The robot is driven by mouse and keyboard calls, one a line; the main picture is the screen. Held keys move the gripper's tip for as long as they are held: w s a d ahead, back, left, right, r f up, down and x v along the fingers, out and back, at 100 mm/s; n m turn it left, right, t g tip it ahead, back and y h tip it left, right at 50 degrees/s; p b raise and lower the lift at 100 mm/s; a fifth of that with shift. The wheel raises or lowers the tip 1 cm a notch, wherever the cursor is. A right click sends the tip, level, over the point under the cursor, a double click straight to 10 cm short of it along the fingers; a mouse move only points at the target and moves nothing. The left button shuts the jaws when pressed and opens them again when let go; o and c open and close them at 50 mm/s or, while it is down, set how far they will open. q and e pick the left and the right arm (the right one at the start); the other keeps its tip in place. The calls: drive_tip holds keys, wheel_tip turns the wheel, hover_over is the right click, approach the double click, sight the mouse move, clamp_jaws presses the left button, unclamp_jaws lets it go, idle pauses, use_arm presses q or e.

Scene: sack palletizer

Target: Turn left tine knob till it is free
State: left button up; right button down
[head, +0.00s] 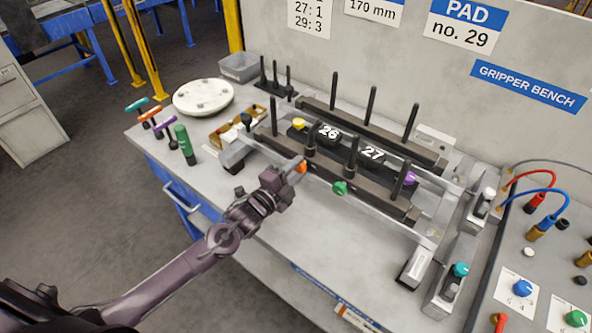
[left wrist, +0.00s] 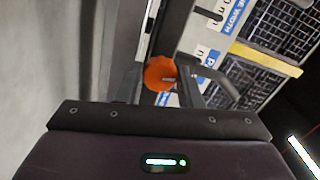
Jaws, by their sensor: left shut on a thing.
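An orange knob (head: 302,168) sits on the near side of the front dark bar (head: 343,183) of the gripper frame, at its left part. My left gripper (head: 296,171) reaches up to it from the front and is shut on it. In the left wrist view the orange knob (left wrist: 160,73) lies between the two dark fingers, which partly cover its right side. A green knob (head: 340,188) sits further right on the same bar. My right gripper is not in view.
Upright black rods stand on the front bar and the rear bar (head: 390,133). Black blocks marked 26 (head: 328,131) and 27 (head: 373,153) lie between them. Coloured T-handles and a green-handled tool (head: 184,141) stand at the left. The bench front is clear.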

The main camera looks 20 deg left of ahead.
use_arm(q)
drive_tip(key=shift+n, duration=0.9)
drive_tip(key=o, duration=1)
drive_tip(key=shift+c, duration=0.2)
drive_tip(key=b+v, duration=0.2)
drive_tip(key=v, duration=0.5)
drive_tip(key=shift+s+a, duration=0.15)
drive_tip(key=shift+s, duration=0.2)
